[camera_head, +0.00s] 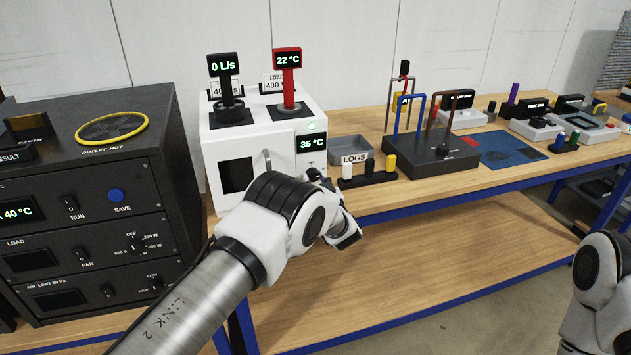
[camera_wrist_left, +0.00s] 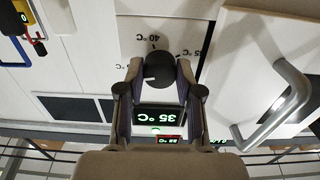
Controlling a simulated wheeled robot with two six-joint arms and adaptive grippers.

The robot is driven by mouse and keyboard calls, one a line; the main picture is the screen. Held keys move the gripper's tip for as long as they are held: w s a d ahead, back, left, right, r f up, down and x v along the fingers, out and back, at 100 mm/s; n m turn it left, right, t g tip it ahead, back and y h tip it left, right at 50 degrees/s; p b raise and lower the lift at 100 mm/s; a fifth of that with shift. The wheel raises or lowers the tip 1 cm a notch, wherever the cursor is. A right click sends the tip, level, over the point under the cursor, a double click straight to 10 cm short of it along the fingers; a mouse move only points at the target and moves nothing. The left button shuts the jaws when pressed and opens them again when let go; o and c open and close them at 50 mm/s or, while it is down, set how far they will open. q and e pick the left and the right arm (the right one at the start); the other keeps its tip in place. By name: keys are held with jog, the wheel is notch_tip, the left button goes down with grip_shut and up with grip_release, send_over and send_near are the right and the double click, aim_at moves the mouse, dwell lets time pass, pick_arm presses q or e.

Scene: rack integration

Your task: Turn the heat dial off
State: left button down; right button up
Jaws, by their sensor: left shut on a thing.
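The heat dial (camera_wrist_left: 158,68) is a dark round knob with a white pointer mark on the white unit's front panel. It sits between the fingers of my left gripper (camera_wrist_left: 160,88) in the left wrist view, and they are shut on it. In the wrist view the display (camera_wrist_left: 159,117) appears upside down, and temperature marks, one reading 40 °C, are printed around the dial. My right gripper is out of view.
The white unit (camera_head: 222,140) has a door handle (camera_head: 267,160) close to my left wrist. A black control rack (camera_head: 90,200) stands left. A grey tray (camera_head: 345,146) and a block with colored plugs (camera_head: 368,178) sit right of the unit.

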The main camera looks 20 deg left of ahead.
pick_arm(q)
jog(key=shift+f+n+b, duration=0.15)
jog(key=shift+n+b, duration=1.05)
jog(key=shift+b, duration=0.15)
jog(key=n+b, duration=0.9)
jog(key=n, duration=0.1)
jog(key=shift+b, duration=0.3)
jog(key=shift+r+n+b, duration=0.2)
jog(key=shift+n+b, duration=1.45)
jog(key=shift+n, duration=0.05)
jog(key=c, duration=1.9)
grip_release()
jog(key=o, duration=1.2)
jog(key=shift+c, duration=0.2)
